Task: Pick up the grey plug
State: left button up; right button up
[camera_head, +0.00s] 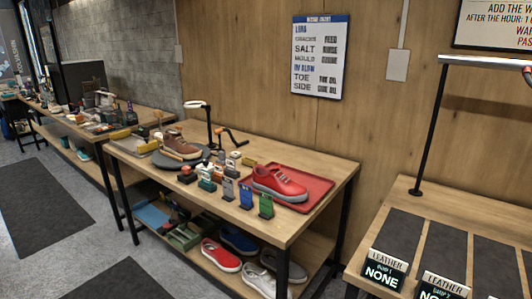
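I cannot make out a grey plug for certain. A cluster of small white, orange, red and dark items (208,182) stands on the wooden table (285,232) in the middle of the view, and these are too small to tell apart. Small upright cards or packets in grey, blue and green (247,196) stand near the front edge of the table. A red sneaker (279,184) sits on a red tray (320,187) at the right of the table. Neither of my grippers is in view.
A brown shoe (181,148) sits at the table's back left near a black lamp (209,125). Several shoes, including a red one (221,256), lie on the shelf below. Another bench (405,200) stands at right. Grey floor with dark mats (45,205) is open at left.

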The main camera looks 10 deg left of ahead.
aim_at(222, 156)
jog(key=i+j+z, duration=0.15)
jog(key=j, duration=0.25)
jog(key=i+j+z, duration=0.1)
jog(key=j, duration=0.3)
jog(key=i+j+z, duration=0.15)
jog(key=j, duration=0.25)
jog(key=i+j+z, duration=0.15)
jog(key=j, duration=0.3)
jog(key=i+j+z, duration=0.1)
jog(key=j, duration=0.35)
jog(key=i, duration=0.1)
